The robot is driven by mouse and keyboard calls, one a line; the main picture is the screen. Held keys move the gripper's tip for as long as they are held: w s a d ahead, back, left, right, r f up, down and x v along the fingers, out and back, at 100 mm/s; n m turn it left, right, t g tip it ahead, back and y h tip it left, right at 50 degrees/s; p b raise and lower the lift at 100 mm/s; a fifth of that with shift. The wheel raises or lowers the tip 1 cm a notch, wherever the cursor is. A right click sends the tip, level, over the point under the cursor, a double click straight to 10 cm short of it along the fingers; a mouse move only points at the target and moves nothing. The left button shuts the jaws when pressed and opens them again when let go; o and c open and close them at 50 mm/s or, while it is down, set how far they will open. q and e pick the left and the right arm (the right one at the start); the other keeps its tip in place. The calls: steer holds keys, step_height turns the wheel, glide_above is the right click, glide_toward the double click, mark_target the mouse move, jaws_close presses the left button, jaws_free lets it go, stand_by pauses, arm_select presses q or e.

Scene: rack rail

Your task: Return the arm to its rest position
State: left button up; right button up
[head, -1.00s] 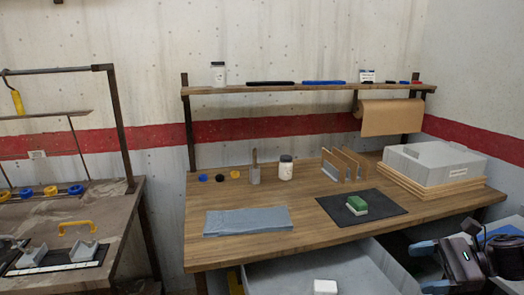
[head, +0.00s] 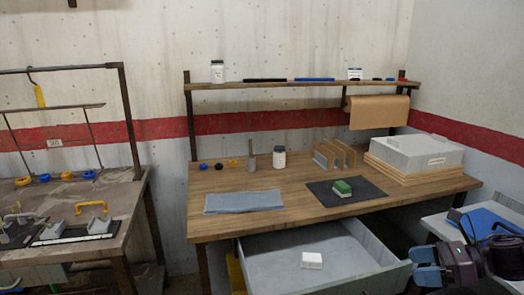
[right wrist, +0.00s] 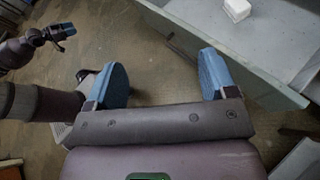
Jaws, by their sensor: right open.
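My right gripper (head: 424,265) shows at the lower right of the head view, with blue fingers beside the right end of the open drawer. In the right wrist view the two blue fingers of this gripper (right wrist: 162,75) stand wide apart with nothing between them, over bare floor. A dark gripper with blue tips, seemingly my left one (right wrist: 62,32), shows at the upper left of the right wrist view. It is too small to tell its jaws. It does not show in the head view.
The open grey drawer (head: 275,275) under the wooden workbench (head: 270,217) holds a white block (head: 312,260); its edge is close to my right gripper. A side table (head: 455,225) with a blue item (head: 490,222) stands at the right. A second bench (head: 118,215) is at the left.

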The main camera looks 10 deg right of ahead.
steer(key=w+a+f+m+t+h, duration=0.1)
steer(key=a+f+m+t+h, duration=0.15)
steer(key=a+f+m, duration=0.7)
steer(key=w+a+f+m+t+h, duration=0.1)
steer(key=a+f+m+t+h, duration=0.15)
steer(key=m, duration=1.45)
arm_select(q)
steer(key=shift+s+f, duration=0.15)
steer(key=shift+s, duration=0.2)
arm_select(e)
steer(key=s+a+f+m+h, duration=0.2)
steer(key=s+f+m, duration=0.4)
steer(key=s+m, duration=0.3)
steer(key=s+a+f+m+g+h, duration=0.1)
steer(key=s+f+m+h, duration=0.3)
steer(key=s+f+m, duration=0.3)
steer(key=s+m, duration=0.2)
steer(key=s, duration=0.2)
steer(key=shift+s+a+f+h, duration=0.3)
steer(key=shift+s+a, duration=0.1)
